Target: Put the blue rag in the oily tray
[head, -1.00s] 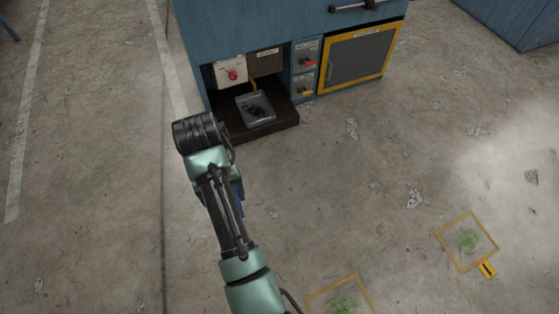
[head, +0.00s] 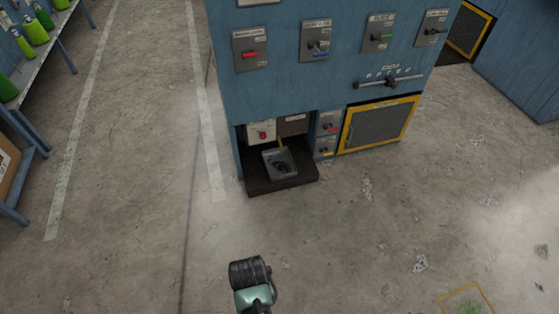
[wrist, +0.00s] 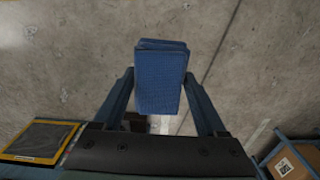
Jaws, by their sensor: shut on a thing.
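The blue rag (wrist: 160,80) shows in the wrist view as a folded block. My gripper (wrist: 161,88) is shut on it, with one finger along each side. In the head view my arm end shows at the bottom middle, and the fingers and rag are hidden there. The oily tray (head: 293,172) is a small grey metal tray with a dark stain inside. It sits on a dark ledge in the open bay low in the blue machine, beyond my arm and apart from it.
The blue machine (head: 290,90) has several switch panels, a bar handle (head: 390,82) and a yellow-framed mesh panel (head: 380,122). A bench with green bottles (head: 34,30) stands at the far left. The concrete floor between my arm and the ledge is clear.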

